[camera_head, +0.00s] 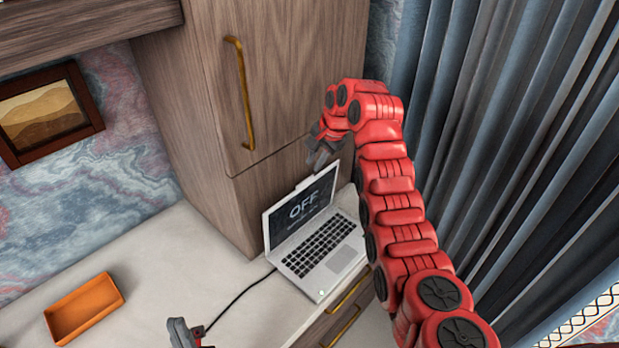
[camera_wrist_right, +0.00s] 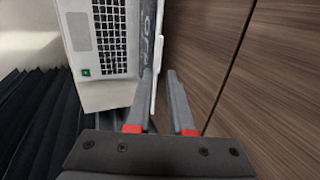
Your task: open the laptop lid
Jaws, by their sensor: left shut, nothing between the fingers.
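The silver laptop (camera_head: 318,255) sits on the pale desk with its lid (camera_head: 302,206) raised steeply from the keyboard. Its dark screen reads "OFF". My right gripper (camera_head: 320,158) is at the lid's top edge. In the right wrist view, the fingers of my right gripper (camera_wrist_right: 164,75) are apart, with the lid (camera_wrist_right: 145,40) edge-on beside and partly behind the left finger. I cannot tell whether they touch. The keyboard (camera_wrist_right: 105,35) shows to the left. My left gripper (camera_head: 182,328) is shut and empty at the bottom of the head view, away from the laptop.
An orange tray (camera_head: 84,308) lies on the desk (camera_head: 150,262) at the left. A dark cable (camera_head: 238,295) runs from the laptop. A wooden cabinet (camera_head: 195,130) stands behind the laptop, close to the lid. Blue curtains (camera_head: 500,130) hang at the right.

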